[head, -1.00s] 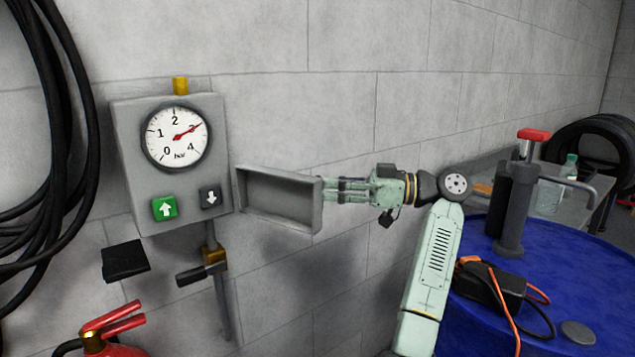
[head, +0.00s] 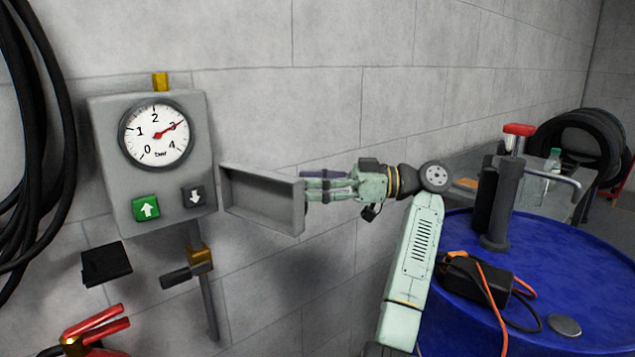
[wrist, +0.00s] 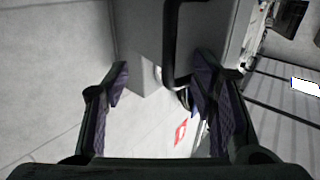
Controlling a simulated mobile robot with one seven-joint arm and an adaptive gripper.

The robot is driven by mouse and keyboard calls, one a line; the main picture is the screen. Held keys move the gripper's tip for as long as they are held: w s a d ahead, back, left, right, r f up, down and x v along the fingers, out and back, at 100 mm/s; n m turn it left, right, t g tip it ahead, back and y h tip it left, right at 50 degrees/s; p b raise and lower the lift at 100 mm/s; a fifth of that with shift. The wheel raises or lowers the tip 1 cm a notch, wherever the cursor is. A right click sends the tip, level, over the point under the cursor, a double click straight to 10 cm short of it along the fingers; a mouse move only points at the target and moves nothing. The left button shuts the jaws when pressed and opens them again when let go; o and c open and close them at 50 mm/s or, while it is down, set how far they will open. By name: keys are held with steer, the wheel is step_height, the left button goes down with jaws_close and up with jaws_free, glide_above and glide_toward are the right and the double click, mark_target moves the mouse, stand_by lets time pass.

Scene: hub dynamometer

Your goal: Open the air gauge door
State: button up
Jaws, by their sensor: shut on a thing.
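The air gauge (head: 105,180) is a grey wall box with a round dial. Its tray-like grey door (head: 262,200) stands swung out at the right edge of the box, with the hollow inner side facing the head camera. My gripper (head: 308,187) is at the door's outer, right edge and is shut on the door's handle. In the wrist view, a black bar handle (wrist: 171,45) lies between the fingers in front of a grey panel. The exact finger contact is hidden in the head view.
A green up button (head: 146,208) and a dark down button (head: 193,195) sit below the dial. Black hoses (head: 30,130) hang at left, above a red extinguisher (head: 95,330). A blue drum (head: 590,270) with a pump (head: 497,200) stands right of my arm.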

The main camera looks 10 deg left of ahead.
steer(key=shift+a, duration=0.6)
steer(key=v, duration=1.3)
steer(key=shift+d, duration=0.1)
